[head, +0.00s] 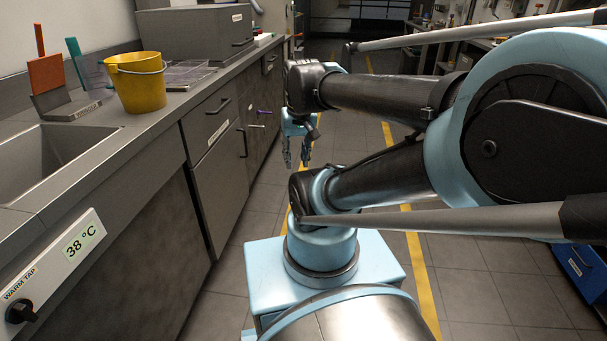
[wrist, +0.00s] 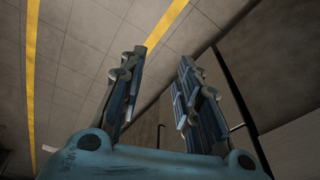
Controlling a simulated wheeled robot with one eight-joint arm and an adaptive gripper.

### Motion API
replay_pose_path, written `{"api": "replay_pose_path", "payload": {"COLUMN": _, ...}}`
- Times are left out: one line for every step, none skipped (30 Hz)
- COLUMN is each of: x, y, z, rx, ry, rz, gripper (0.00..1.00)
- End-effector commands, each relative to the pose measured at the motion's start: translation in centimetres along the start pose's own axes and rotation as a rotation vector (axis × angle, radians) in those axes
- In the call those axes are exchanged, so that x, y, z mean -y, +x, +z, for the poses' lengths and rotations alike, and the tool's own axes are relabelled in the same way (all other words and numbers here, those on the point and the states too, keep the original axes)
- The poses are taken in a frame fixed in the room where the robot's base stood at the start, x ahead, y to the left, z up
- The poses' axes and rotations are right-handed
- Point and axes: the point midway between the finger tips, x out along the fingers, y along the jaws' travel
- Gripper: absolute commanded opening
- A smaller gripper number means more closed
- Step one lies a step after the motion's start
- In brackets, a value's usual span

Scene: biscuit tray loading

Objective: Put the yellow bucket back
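Only floor and cabinet fronts lie beyond the fingers there; the bucket is not in the wrist view.
The sink (head: 62,150) is at the counter's left. A shallow clear tray (head: 186,74) and a grey box (head: 196,33) sit further back. Drawer handles (head: 217,106) project into the aisle. Floor is open between yellow lines.

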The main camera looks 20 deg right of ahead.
Motion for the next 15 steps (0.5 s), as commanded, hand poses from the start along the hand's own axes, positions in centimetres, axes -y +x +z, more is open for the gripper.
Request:
{"api": "replay_pose_path", "payload": {"x": -0.6, "y": 1.2, "z": 1.3, "rx": 0.001, "ry": -0.006, "rz": 0.006, "gripper": 0.31}}
{"api": "replay_pose_path", "payload": {"x": -0.8, "y": 1.7, "z": 1.9, "rx": 0.002, "ry": -0.014, "rz": 0.009, "gripper": 0.31}}
{"api": "replay_pose_path", "payload": {"x": -1.1, "y": 2.4, "z": 2.6, "rx": 0.003, "ry": -0.022, "rz": 0.012, "gripper": 0.31}}
{"api": "replay_pose_path", "payload": {"x": -1.3, "y": 2.7, "z": 3.0, "rx": 0.003, "ry": -0.028, "rz": 0.014, "gripper": 0.31}}
{"api": "replay_pose_path", "payload": {"x": -1.5, "y": 3.1, "z": 3.3, "rx": 0.004, "ry": -0.032, "rz": 0.015, "gripper": 0.31}}
{"api": "replay_pose_path", "payload": {"x": -1.6, "y": 3.4, "z": 3.6, "rx": 0.005, "ry": -0.037, "rz": 0.017, "gripper": 0.31}}
{"api": "replay_pose_path", "payload": {"x": -1.6, "y": 3.6, "z": 3.8, "rx": 0.005, "ry": -0.041, "rz": 0.018, "gripper": 0.31}}
{"api": "replay_pose_path", "payload": {"x": -1.7, "y": 3.7, "z": 3.9, "rx": 0.005, "ry": -0.042, "rz": 0.018, "gripper": 0.31}}
{"api": "replay_pose_path", "payload": {"x": -1.7, "y": 3.8, "z": 4.0, "rx": 0.005, "ry": -0.044, "rz": 0.019, "gripper": 0.31}}
{"api": "replay_pose_path", "payload": {"x": -1.8, "y": 3.8, "z": 4.0, "rx": 0.005, "ry": -0.044, "rz": 0.019, "gripper": 0.31}}
{"api": "replay_pose_path", "payload": {"x": -1.8, "y": 3.8, "z": 4.1, "rx": 0.005, "ry": -0.045, "rz": 0.019, "gripper": 0.31}}
{"api": "replay_pose_path", "payload": {"x": -1.8, "y": 3.8, "z": 4.0, "rx": 0.005, "ry": -0.045, "rz": 0.019, "gripper": 0.31}}
{"api": "replay_pose_path", "payload": {"x": -1.7, "y": 3.8, "z": 4.0, "rx": 0.005, "ry": -0.045, "rz": 0.019, "gripper": 0.31}}
{"api": "replay_pose_path", "payload": {"x": -1.7, "y": 3.8, "z": 4.0, "rx": 0.005, "ry": -0.045, "rz": 0.019, "gripper": 0.31}}
{"api": "replay_pose_path", "payload": {"x": -1.7, "y": 3.7, "z": 4.0, "rx": 0.005, "ry": -0.045, "rz": 0.019, "gripper": 0.31}}
